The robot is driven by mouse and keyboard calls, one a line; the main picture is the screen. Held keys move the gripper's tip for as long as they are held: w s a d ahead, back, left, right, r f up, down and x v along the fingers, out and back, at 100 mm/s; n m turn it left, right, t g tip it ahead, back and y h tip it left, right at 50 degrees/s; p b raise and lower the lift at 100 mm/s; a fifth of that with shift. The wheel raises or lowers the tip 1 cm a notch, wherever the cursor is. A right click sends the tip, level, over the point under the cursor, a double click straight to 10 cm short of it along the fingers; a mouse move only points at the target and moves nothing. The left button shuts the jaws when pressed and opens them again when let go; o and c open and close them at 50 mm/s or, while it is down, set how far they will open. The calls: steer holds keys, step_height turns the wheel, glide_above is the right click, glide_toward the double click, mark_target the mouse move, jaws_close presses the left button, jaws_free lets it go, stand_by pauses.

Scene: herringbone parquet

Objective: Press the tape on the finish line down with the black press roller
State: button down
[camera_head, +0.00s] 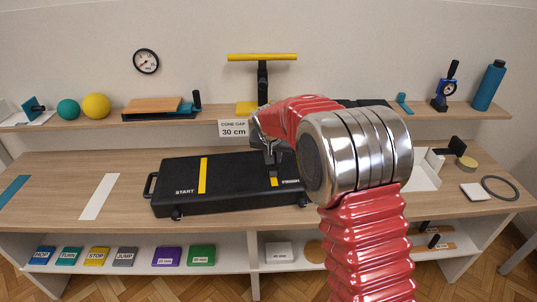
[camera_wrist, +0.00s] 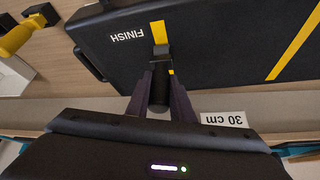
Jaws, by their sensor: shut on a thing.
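A black board (camera_head: 225,183) lies on the bench with a yellow stripe beside START and a short yellow tape (camera_head: 274,182) at the FINISH label. In the wrist view the tape (camera_wrist: 158,32) shows beside the upside-down FINISH lettering, partly covered by what my gripper holds. My gripper (camera_head: 271,155) is over the FINISH end of the board. In the wrist view my gripper (camera_wrist: 160,85) is shut on the black press roller (camera_wrist: 159,88). The roller's far end overlaps the tape; I cannot tell whether it touches. My arm hides the board's right end in the head view.
A shelf behind carries a yellow-topped T-shaped tool (camera_head: 262,57), balls and a blue bottle (camera_head: 489,86). A CONE GAP 30 cm sign (camera_head: 233,128) hangs at its edge. A yellow-handled tool (camera_wrist: 17,38) lies beside the board in the wrist view. The bench left of the board holds flat strips.

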stand_by(0.4)
steer(key=shift+s+d, duration=0.15)
steer(key=shift+s, duration=1.45)
steer(key=shift+s, duration=0.1)
steer(key=s, duration=0.3)
steer(key=shift+s+d, duration=0.1)
steer(key=shift+d, duration=0.05)
step_height(320, 180, up, 7)
stand_by(0.7)
steer(key=shift+d+f, duration=0.1)
